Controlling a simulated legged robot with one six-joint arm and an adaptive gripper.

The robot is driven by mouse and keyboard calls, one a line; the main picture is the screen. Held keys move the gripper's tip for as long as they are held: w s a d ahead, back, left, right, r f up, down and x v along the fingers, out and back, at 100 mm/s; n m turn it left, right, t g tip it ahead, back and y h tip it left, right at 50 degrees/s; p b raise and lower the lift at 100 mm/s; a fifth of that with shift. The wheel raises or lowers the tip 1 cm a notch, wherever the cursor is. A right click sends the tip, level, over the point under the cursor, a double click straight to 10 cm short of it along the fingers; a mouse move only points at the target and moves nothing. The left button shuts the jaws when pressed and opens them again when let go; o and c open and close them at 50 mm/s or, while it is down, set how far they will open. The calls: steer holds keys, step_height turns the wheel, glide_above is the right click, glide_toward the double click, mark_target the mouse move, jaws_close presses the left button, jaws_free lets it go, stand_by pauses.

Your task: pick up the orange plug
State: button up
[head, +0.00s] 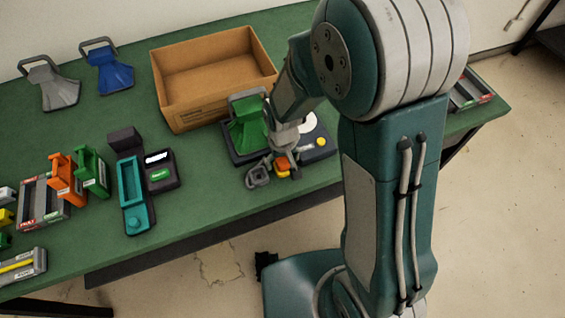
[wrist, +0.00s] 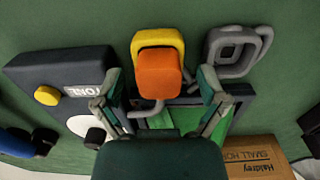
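The orange plug (wrist: 158,75) shows in the wrist view as a rounded orange block in front of a yellow frame-like part. In the head view the plug (head: 282,164) is small and partly covered by my gripper, at the front edge of a dark device. My gripper (wrist: 160,88) is open in the wrist view, with one finger on each side of the plug. I see gaps between the fingers and the plug; I cannot tell how deep it sits between them. In the head view my gripper (head: 288,163) is over the plug, its fingers hard to make out.
A grey ring-shaped part (wrist: 238,48) lies right beside the plug. A teal and dark handset unit (head: 133,190) and coloured handled pieces stand left.

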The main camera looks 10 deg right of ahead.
jaws_close()
